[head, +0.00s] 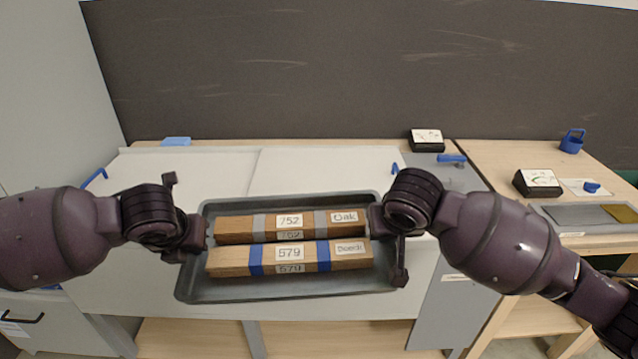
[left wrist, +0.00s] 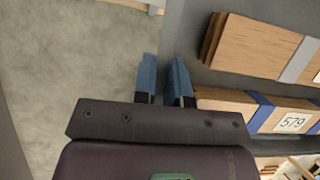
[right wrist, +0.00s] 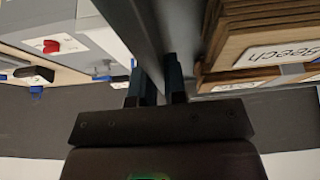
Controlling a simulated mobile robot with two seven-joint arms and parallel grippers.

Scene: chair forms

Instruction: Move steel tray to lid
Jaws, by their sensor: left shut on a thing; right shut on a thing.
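The grey steel tray (head: 290,293) is held level in the middle of the head view, overlapping the bench's front edge. It carries a bundle of wood strips marked 752 Oak (head: 262,226) and one marked 579 Beech (head: 233,262). My left gripper (head: 200,238) is shut on the tray's left wall, and its fingers (left wrist: 165,80) straddle the wall in the left wrist view. My right gripper (head: 376,220) is shut on the right wall; its fingers (right wrist: 158,82) show there too. A pale flat panel (head: 185,175), apparently the lid, lies behind the tray, partly hidden by it.
Blue handles (head: 95,178) stand at the panel's sides. A light blue block (head: 176,141) and a black box with a card (head: 427,140) sit at the back. Another carded box (head: 538,182) and a blue holder (head: 572,141) are on the right-hand table. A dark wall rises behind.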

